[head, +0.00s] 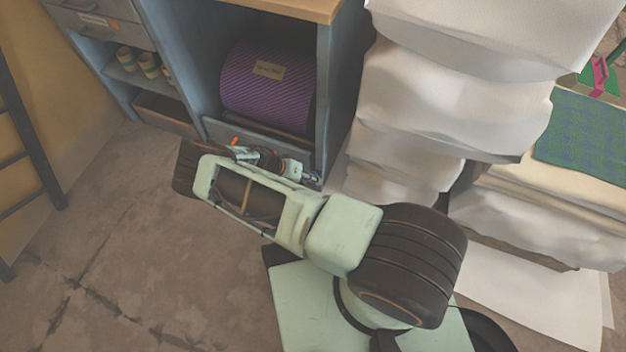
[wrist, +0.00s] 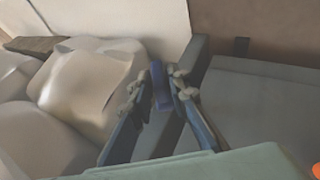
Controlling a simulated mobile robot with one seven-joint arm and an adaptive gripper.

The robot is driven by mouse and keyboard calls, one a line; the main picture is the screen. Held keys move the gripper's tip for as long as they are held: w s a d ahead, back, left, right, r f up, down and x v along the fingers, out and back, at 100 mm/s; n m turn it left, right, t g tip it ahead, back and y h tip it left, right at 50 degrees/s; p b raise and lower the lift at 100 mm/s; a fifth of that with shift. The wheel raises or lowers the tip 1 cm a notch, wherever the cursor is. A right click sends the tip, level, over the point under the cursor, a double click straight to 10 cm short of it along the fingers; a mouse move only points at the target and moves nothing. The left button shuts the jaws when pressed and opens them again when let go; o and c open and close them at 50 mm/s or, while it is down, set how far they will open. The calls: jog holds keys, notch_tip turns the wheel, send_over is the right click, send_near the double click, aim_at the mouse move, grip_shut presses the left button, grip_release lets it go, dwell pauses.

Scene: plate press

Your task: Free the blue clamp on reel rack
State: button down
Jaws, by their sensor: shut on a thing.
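The reel rack (head: 325,90) is a blue-grey cabinet with a wooden top in the head view, holding a large purple reel (head: 268,92) with a tan label. My gripper (head: 311,176) is low at the rack's right front post. In the wrist view my gripper (wrist: 159,92) has its two fingers on either side of the small blue clamp (wrist: 160,80) and is shut on it. The clamp sits at the edge of the grey-blue rack post. Its far side is hidden, and in the head view I cannot make it out clearly.
White stacked bundles (head: 440,95) stand close to the right of the rack; they also show at the left of the wrist view (wrist: 85,85). Shelves with small spools (head: 148,66) are at the left. A dark ladder (head: 25,140) leans at the far left. The floor at left is clear.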

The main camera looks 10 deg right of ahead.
jog(key=shift+w+g+h, duration=0.25)
jog(key=shift+g+h, duration=0.15)
jog(key=shift+h, duration=0.5)
jog(key=shift+n+h, duration=0.3)
jog(key=shift+h, duration=0.1)
jog(key=c, duration=2)
grip_release()
jog(key=shift+g, duration=0.3)
jog(key=v, duration=1.2)
